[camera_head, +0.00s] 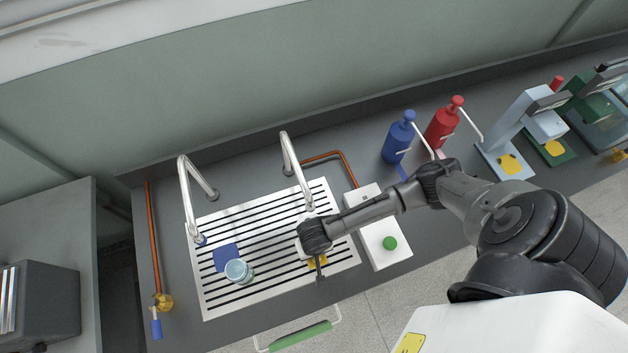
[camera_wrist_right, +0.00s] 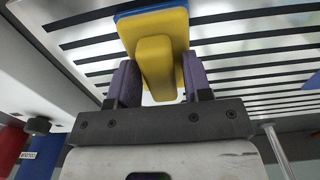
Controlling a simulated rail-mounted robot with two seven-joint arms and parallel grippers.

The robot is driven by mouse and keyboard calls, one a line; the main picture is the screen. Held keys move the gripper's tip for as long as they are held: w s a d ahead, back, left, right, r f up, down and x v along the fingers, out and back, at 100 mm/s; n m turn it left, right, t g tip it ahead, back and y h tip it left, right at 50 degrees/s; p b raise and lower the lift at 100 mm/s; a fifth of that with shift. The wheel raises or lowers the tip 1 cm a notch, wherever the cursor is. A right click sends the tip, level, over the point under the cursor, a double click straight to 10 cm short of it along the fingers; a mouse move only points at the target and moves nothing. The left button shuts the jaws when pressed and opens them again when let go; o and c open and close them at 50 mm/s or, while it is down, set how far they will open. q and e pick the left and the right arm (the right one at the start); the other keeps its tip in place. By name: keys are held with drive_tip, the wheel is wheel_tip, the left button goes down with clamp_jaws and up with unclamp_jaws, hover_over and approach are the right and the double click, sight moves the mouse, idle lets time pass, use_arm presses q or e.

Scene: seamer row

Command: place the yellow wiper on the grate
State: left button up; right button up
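The yellow wiper (camera_wrist_right: 160,50) has a raised handle and a blue edge. In the right wrist view it is in front of the slotted grate (camera_wrist_right: 230,50), with its handle between my right gripper's fingers (camera_wrist_right: 160,80). Narrow gaps seem to show on both sides of the handle. In the head view my right gripper (camera_head: 318,265) is low over the right part of the pale grate (camera_head: 215,298). It hides most of the wiper, leaving a bit of yellow (camera_head: 312,263). The wiper appears at or close to the grate's surface. My left gripper is out of view.
A clear cup (camera_head: 238,272) and a blue square (camera_head: 226,255) are on the grate's left part. Two metal taps (camera_head: 187,195) (camera_head: 291,165) stand behind. A white box with a green button (camera_head: 390,243) is at right. Blue (camera_head: 398,138) and red (camera_head: 443,125) pump bottles stand farther back.

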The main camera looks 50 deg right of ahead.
drive_tip(key=shift+o, duration=0.7)
wheel_tip(320, 180, up, 11)
drive_tip(key=p, duration=0.2)
drive_tip(key=s+a+r+n+t+y, duration=0.2)
drive_tip(key=a+r+n+y, duration=0.15)
drive_tip(key=a+n, duration=0.2)
drive_tip(key=s+d+r+n+t+h, duration=0.1)
drive_tip(key=s+d+n+h, duration=0.2)
drive_tip(key=s+d, duration=0.3)
drive_tip(key=shift+d+r+t, duration=0.3)
drive_tip(key=shift+d, duration=0.9)
